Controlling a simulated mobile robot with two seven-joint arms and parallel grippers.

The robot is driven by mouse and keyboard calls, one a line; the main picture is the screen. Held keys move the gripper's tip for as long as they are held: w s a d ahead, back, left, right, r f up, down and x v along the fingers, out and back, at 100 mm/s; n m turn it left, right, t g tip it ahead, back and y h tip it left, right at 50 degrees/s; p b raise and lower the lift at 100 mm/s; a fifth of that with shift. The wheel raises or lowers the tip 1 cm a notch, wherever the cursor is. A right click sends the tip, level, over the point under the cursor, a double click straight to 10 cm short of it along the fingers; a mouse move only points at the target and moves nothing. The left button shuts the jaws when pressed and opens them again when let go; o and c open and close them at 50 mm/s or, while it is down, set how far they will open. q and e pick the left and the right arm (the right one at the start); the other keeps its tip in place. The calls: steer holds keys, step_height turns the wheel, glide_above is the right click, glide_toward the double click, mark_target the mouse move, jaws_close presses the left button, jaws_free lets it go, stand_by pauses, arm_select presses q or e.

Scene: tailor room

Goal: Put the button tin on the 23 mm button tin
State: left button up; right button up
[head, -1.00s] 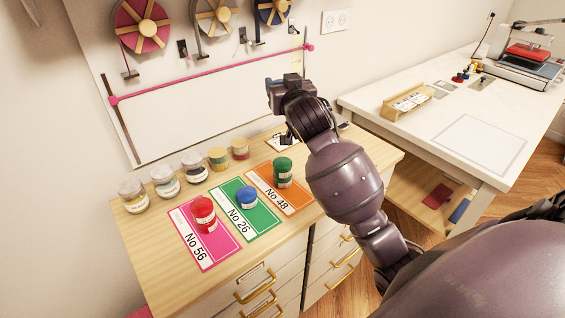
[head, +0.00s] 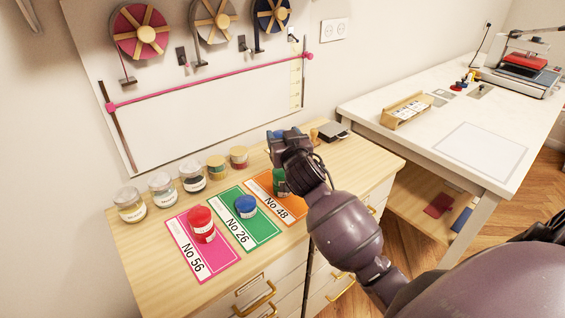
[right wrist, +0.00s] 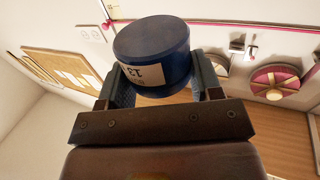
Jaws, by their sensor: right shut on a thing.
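My right gripper (head: 275,140) is shut on a blue button tin (right wrist: 152,52), whose white label reads 13 upside down in the right wrist view. In the head view the gripper hides most of this tin, above the far part of the counter. Another blue tin (head: 245,206) stands on the green No 26 card. A red tin (head: 201,224) stands on the pink No 56 card, and a green tin (head: 279,184), partly hidden by my arm, on the orange No 48 card. Size labels on these tins are too small to read. My left gripper is not in view.
A row of several glass jars (head: 163,188) stands along the back of the wooden counter (head: 158,254). A dark flat object (head: 333,131) lies at its far right. A white table (head: 420,150) stands to the right. The counter's front left is clear.

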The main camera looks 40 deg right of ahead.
step_height(320, 180, down, 4)
steer(key=shift+r, duration=0.15)
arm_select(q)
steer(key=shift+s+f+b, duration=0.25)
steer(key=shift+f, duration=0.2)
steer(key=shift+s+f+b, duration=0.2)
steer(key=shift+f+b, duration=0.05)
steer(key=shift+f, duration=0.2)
arm_select(e)
steer(key=shift+f, duration=1.85)
steer(key=shift+f, duration=0.2)
steer(key=o, duration=0.6)
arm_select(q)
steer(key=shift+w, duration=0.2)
arm_select(e)
steer(key=o, duration=0.4)
steer(key=shift+c, duration=0.2)
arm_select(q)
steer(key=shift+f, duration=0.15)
